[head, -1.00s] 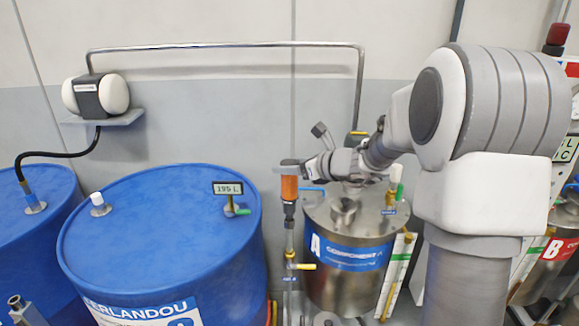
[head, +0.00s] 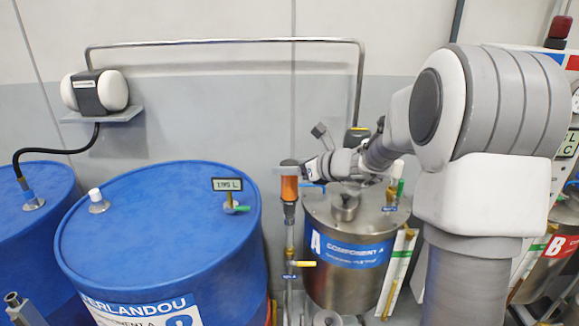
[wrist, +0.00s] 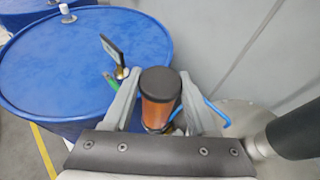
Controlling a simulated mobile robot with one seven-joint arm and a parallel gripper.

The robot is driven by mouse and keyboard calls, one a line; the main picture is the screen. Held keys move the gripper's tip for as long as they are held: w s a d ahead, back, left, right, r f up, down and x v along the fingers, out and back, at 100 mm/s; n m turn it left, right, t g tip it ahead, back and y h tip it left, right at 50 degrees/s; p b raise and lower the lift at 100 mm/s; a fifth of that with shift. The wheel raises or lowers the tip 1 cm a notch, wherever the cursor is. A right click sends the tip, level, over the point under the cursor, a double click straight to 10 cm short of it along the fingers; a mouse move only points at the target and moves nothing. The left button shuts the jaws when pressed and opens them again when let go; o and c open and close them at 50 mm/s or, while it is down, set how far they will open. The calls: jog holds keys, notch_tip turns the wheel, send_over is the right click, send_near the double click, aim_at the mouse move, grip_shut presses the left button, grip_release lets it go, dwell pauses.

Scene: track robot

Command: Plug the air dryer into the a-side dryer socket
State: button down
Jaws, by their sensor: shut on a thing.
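The air dryer, an orange cartridge with a dark cap (wrist: 160,84), is between the two fingers of my gripper (wrist: 158,112) in the wrist view. My gripper is shut on it. In the head view the orange dryer (head: 289,188) stands upright on top of a thin vertical pipe (head: 290,240), left of the steel A tank (head: 350,275). My gripper (head: 300,172) reaches it from the right. The dryer's lower end appears in line with the pipe top, but I cannot tell whether it is seated there. The socket itself is hidden.
A large blue drum (head: 150,220) with a level display (head: 227,184) stands to the left. A yellow-handled valve (head: 303,263) is on the pipe below the dryer. A blue lever (wrist: 217,113) is close to the right finger. A second tank, B (head: 555,250), stands at far right.

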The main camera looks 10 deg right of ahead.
jog(key=shift+f+b, duration=0.6)
jog(key=shift+f, duration=0.1)
jog(key=shift+c, duration=0.6)
grip_release()
jog(key=v, duration=1.7)
jog(key=shift+s+p, duration=0.2)
jog(key=shift+p, duration=0.1)
jog(key=shift+r, duration=0.1)
